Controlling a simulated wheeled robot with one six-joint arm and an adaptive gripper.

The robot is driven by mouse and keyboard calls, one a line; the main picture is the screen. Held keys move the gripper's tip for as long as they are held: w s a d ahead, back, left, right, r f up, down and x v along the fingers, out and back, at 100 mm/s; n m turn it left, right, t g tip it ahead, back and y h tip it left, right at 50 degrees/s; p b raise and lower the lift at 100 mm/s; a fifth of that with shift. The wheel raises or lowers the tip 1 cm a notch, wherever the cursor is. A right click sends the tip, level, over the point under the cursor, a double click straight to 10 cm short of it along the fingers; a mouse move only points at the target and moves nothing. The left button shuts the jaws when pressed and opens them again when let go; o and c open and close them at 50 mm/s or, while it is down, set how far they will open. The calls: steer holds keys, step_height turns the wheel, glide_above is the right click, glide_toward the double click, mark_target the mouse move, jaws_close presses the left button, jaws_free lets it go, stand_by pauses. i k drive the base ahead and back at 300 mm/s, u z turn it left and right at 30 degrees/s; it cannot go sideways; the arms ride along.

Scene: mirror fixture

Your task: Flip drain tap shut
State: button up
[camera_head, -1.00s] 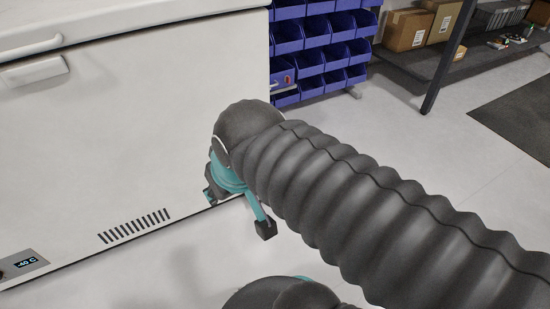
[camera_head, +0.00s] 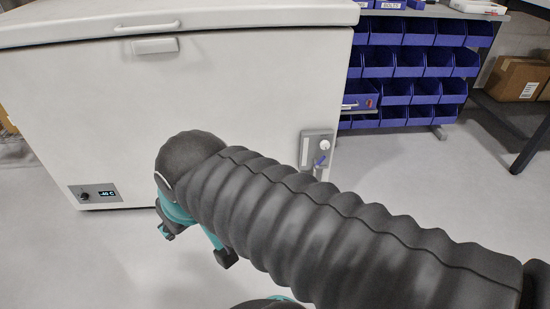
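The drain tap is a small blue lever (camera_head: 321,160) on a pale grey plate (camera_head: 306,150) at the lower right of the white chest freezer's front. A round white knob or fitting sits just above the lever. The lever is too small to tell whether it is turned open or shut. My gripper (camera_head: 197,245) has teal fingers with black tips and points down, left of and nearer than the tap. Its tips are spread apart with only floor showing between them. My dark ribbed arm crosses just below the plate and may hide its lower edge.
The chest freezer (camera_head: 230,95) has a lid handle and a -40 C display (camera_head: 108,193). Racks of blue bins (camera_head: 410,62) stand to its right, and cardboard boxes (camera_head: 520,78) sit on a shelf at the far right. Grey floor (camera_head: 420,175) before them is clear.

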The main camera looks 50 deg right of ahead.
mark_target(317, 163)
steer(key=u, duration=0.35)
steer(key=i, duration=0.85)
steer(key=z, duration=1.9)
